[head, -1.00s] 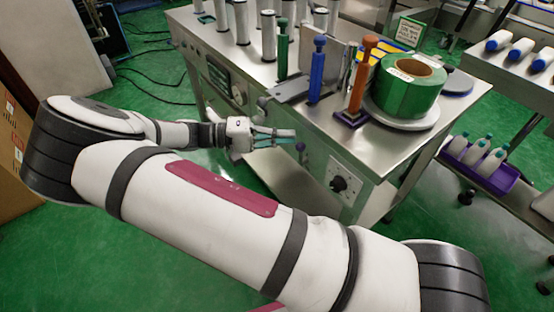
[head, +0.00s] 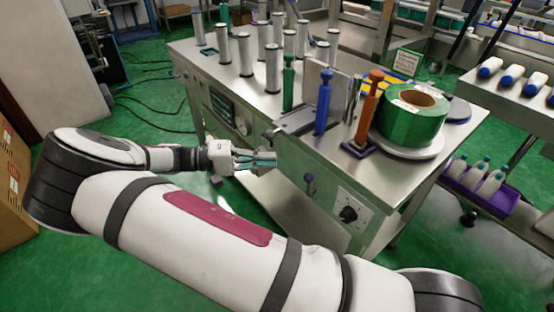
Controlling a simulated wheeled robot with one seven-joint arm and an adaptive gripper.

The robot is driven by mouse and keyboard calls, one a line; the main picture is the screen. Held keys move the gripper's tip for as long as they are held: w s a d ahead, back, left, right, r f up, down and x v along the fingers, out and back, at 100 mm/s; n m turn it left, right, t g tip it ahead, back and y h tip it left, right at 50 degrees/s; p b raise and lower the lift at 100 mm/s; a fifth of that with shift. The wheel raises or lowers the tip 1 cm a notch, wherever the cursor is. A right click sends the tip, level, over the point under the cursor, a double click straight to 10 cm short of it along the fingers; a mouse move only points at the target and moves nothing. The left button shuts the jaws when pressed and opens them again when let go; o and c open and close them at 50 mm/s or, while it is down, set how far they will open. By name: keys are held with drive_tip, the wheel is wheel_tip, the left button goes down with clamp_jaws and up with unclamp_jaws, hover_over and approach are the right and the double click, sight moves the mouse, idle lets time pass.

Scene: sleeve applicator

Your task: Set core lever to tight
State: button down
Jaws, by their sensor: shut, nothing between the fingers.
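A small lever with a purple knob (head: 310,179) sticks out of the front panel of the steel machine (head: 300,160). I cannot tell which setting it is at, and no label by it is readable. My gripper (head: 274,160) is to the left of the lever and a little higher in the picture, in front of the machine's front side. Its fingers are shut and empty, and a gap shows between them and the lever. A black rotary knob (head: 348,214) on a white plate sits to the right of the lever.
On the machine top stand a green roll (head: 412,115), an orange-handled post (head: 370,95), a blue post (head: 323,102), a green post (head: 288,82) and several white rollers. A cardboard box (head: 14,190) is at far left. Green floor is open before the machine.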

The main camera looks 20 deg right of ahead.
drive_tip(key=v, duration=0.6)
drive_tip(key=shift+a, duration=0.25)
drive_tip(key=shift+r, duration=0.1)
drive_tip(key=s+d+r+n+g+y, duration=0.1)
drive_tip(key=s+d+r+y, duration=0.9)
drive_tip(key=s+r+y, duration=0.3)
drive_tip(key=s+r+n+t+y, duration=0.3)
drive_tip(key=s+t, duration=0.4)
drive_tip(key=s, duration=1.5)
wheel_tip(320, 180, up, 21)
drive_tip(key=a+t+p, duration=0.1)
drive_tip(key=t+p, duration=0.2)
drive_tip(key=p, duration=1.6)
drive_tip(key=shift+a+y, duration=0.2)
drive_tip(key=shift+y, duration=0.1)
drive_tip(key=shift+d, duration=0.1)
